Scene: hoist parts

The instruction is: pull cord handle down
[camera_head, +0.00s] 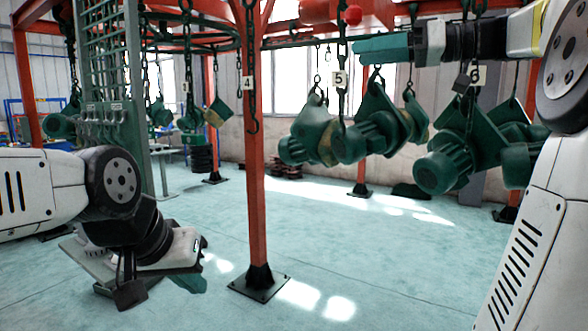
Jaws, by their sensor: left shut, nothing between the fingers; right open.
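A small round red knob (352,15) hangs near the top of the picture, beside a dark chain; it may be the cord handle, but I cannot tell for certain. My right gripper (362,48) comes in from the right at the top, with green fingers pointing left. Its tips are just below and right of the red knob in the picture; whether they touch it I cannot tell. It is open, with nothing seen held. My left gripper (192,280) is low at the left, shut and empty, its fingers partly hidden by its own body.
Several green hoist units (370,130) hang on chains at the centre and right, below my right gripper. An orange post (256,150) stands on the floor near the middle. A green rack with hooks (108,110) stands at the left. The floor (370,250) is clear at front centre.

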